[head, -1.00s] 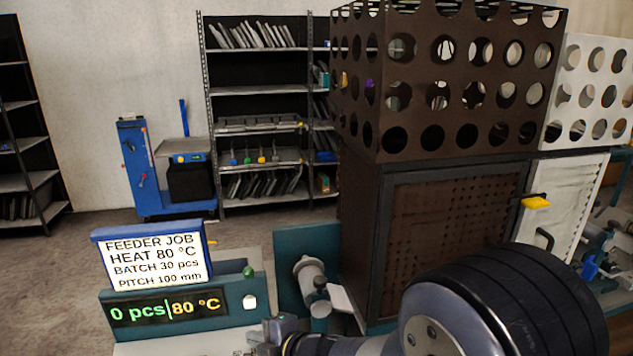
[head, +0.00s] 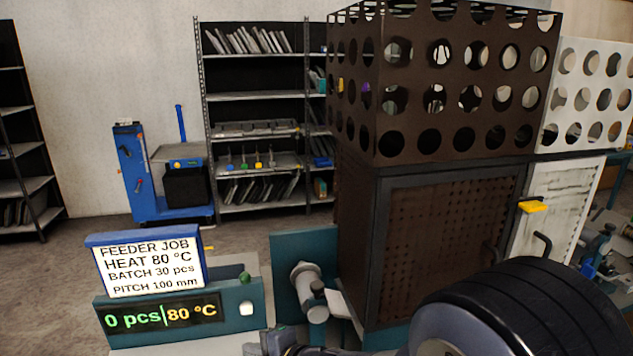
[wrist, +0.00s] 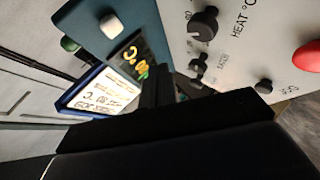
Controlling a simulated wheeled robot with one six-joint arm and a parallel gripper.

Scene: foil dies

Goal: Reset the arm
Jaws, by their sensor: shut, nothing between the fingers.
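My gripper (wrist: 157,88) is shut and empty in the wrist view, its dark fingers pointing up the picture in front of the feeder's display (wrist: 134,58). In the head view my arm crosses the bottom right, and its end is low in the picture, largely cut off by the lower edge. The display in the head view (head: 163,316) reads 0 pcs and 80 °C. The white job card (head: 149,267) above it reads heat 80 °C, batch 30 pcs, pitch 100 mm.
A pale panel with black knobs (wrist: 203,23) and a red button (wrist: 308,56) is close to my gripper. A white button (wrist: 110,23) and a green button (wrist: 69,44) are at the upper left. A dark perforated cabinet (head: 440,230) stands behind my arm.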

